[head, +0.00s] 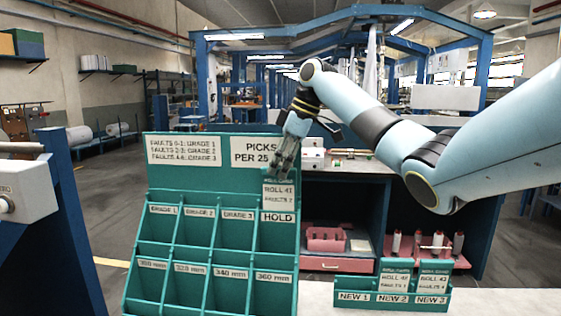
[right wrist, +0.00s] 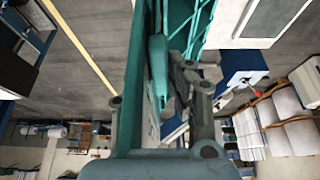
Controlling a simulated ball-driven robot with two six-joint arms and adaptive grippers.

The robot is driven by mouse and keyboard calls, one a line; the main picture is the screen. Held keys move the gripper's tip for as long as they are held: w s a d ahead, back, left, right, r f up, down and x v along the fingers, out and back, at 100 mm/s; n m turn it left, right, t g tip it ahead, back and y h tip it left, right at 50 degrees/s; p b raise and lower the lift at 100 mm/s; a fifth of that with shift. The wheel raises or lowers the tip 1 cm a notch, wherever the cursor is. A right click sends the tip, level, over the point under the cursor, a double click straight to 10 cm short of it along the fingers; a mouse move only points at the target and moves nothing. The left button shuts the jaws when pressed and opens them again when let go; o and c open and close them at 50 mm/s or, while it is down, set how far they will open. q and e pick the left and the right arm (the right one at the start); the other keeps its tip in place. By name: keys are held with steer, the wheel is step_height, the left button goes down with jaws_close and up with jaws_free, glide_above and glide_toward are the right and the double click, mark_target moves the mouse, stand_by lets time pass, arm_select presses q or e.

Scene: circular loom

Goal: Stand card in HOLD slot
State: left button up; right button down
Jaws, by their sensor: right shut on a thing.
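The teal card with a white ROLL 41 label (head: 279,195) is upright at the HOLD slot (head: 278,217), the rightmost top slot of the teal rack (head: 160,182). Its lower edge meets the slot's front label, and I cannot tell how deep it sits. My right gripper (head: 283,172) is shut on the card's top from above. In the right wrist view, the fingers (right wrist: 182,90) are close around a teal piece (right wrist: 158,70), seemingly the card seen edge-on. My left gripper is not in view.
The GRADE 1, GRADE 2 and GRADE 3 slots (head: 200,212) look empty, as do the width slots below. A small teal holder (head: 392,298) at right bears two cards. Behind are a pink bin (head: 326,238) and red-and-white spools (head: 437,243).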

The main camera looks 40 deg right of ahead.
steer(key=c, duration=1.2)
jaws_free()
steer(key=shift+f, duration=0.1)
steer(key=v, duration=1.2)
